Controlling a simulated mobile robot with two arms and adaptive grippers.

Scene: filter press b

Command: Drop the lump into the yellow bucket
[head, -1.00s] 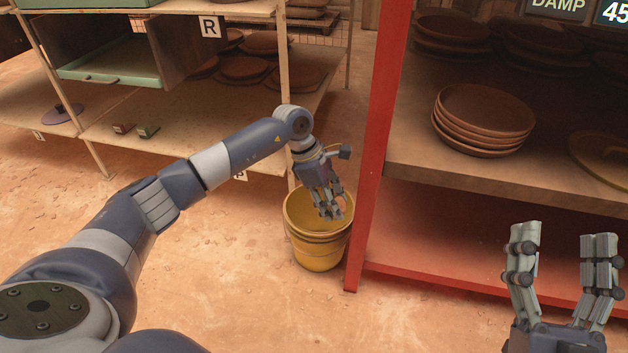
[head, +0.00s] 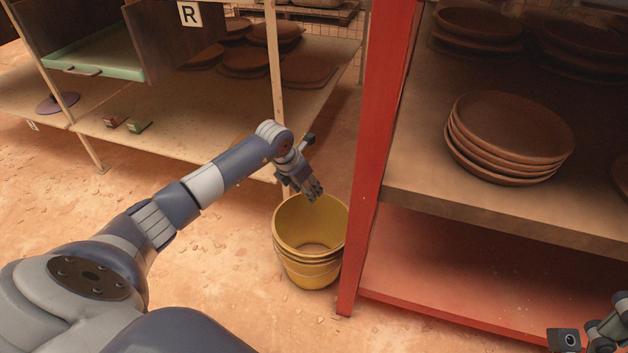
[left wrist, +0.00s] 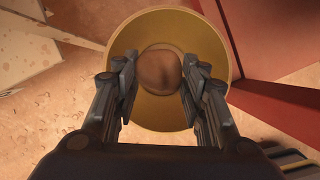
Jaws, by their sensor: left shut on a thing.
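The yellow bucket (head: 308,272) stands on the floor beside the red post, with its mouth facing up. My left gripper (head: 314,194) is above the far side of its mouth in the head view. In the left wrist view the gripper (left wrist: 160,88) points down over the bucket (left wrist: 165,22). Its fingers are closed around a brown, rounded lump (left wrist: 160,68), which shows against the bucket's inside. The lump cannot be made out in the head view. My right gripper (head: 608,330) is cut off at the bottom right corner, so its fingers are only partly seen.
A red post (head: 375,150) and red-framed shelf stand close to the bucket's right. A stack of brown plates (head: 508,138) sits on that shelf. A wooden rack (head: 200,100) is behind and left. Floor left of the bucket is clear.

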